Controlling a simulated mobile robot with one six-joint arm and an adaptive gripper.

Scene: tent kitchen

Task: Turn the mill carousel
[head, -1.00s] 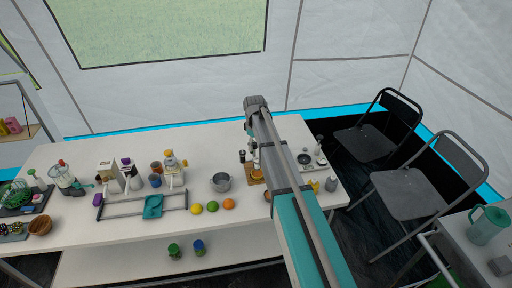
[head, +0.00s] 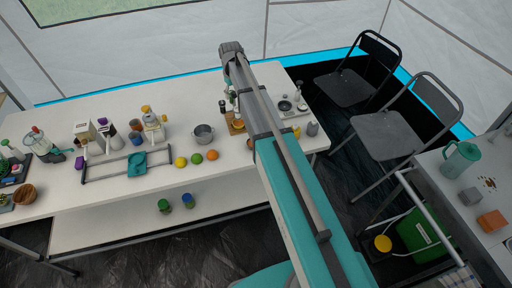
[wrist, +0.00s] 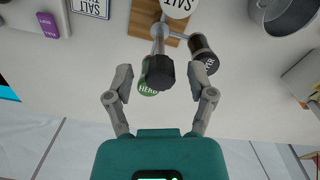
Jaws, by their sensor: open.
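The mill carousel shows in the wrist view as a wooden base (wrist: 145,20) with a metal post and arms. It carries a white-topped mill (wrist: 178,6), a dark mill labelled "...ER" (wrist: 205,58) and a green-topped mill labelled "HERB" (wrist: 148,91). A dark faceted knob (wrist: 158,72) stands nearest the camera. My gripper (wrist: 160,76) is open, with one finger on each side of the knob and the green mill; I cannot tell whether the right finger touches the dark mill. In the head view my arm partly covers the carousel (head: 237,123) and hides the gripper.
A metal pot (head: 203,134) and several fruits (head: 196,158) are left of the carousel on the white table (head: 110,200). A scale-like tray (head: 289,107) is on its right. Folding chairs (head: 389,135) and a second table (head: 478,205) stand further right. The table front is mostly clear.

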